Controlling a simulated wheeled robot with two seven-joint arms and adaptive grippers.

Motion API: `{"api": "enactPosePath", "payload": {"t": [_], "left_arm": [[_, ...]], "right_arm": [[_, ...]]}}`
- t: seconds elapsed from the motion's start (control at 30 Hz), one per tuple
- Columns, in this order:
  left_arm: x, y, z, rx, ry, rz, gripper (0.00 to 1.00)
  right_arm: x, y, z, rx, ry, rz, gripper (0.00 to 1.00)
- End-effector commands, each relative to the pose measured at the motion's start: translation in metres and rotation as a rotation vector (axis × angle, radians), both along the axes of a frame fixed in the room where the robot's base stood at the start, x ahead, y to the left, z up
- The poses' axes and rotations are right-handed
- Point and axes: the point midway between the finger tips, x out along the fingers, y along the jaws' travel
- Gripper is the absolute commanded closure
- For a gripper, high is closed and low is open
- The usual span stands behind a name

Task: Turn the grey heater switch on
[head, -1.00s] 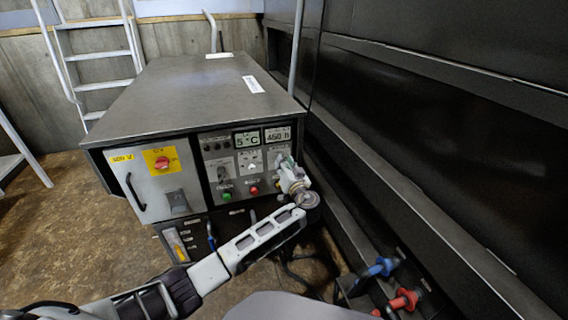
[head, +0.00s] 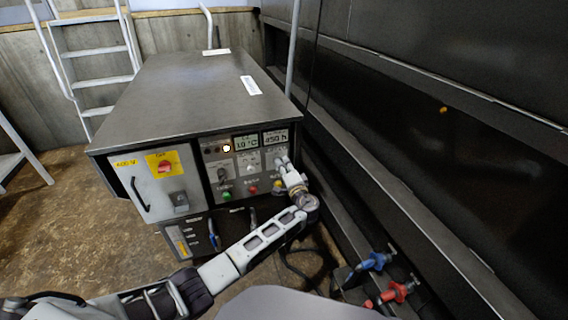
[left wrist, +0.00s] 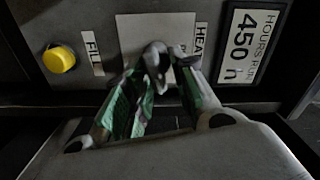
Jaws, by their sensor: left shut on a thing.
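The grey heater switch (left wrist: 155,58) sits on a light plate whose label begins "HEAT", in the left wrist view. My left gripper (left wrist: 158,78) has its green-padded fingers on either side of the switch and is shut on it. In the head view my left gripper (head: 281,163) reaches the right end of the control panel (head: 238,190) and hides the switch there. A small lamp (head: 226,148) on the panel glows white. The temperature display (head: 246,142) appears to read 10 °C. My right gripper is not in view.
A yellow button (left wrist: 58,59) lies beside the switch plate, near a "FILL" label. The hours display (left wrist: 248,43) reads 450 h. The cabinet door has a red rotary switch (head: 165,166). A dark wall stands close on the right, with blue (head: 376,261) and red (head: 392,294) valves low down.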

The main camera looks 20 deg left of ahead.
Motion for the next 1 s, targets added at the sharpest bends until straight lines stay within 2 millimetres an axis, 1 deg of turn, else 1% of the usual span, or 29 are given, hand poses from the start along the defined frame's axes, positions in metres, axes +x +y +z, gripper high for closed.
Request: {"api": "enactPosePath", "payload": {"t": [0.03,0.1,0.23,0.5,0.97,1.0], "left_arm": [[0.0,0.0,0.002,0.031,0.021,0.0,0.98],[0.0,0.0,0.001,0.074,0.049,0.0,0.98],[0.001,0.0,-0.001,0.138,0.093,-0.001,0.98],[0.001,-0.001,-0.003,0.219,0.146,-0.002,0.98],[0.001,-0.001,-0.004,0.235,0.157,-0.003,0.98],[0.001,-0.001,-0.004,0.235,0.157,-0.003,0.72]], "right_arm": [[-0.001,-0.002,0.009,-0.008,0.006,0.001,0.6],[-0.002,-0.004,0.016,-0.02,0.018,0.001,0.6],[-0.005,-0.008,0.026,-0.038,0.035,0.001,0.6],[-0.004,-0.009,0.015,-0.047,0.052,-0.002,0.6],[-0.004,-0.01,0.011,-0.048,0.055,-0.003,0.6],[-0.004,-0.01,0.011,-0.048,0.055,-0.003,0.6]]}}
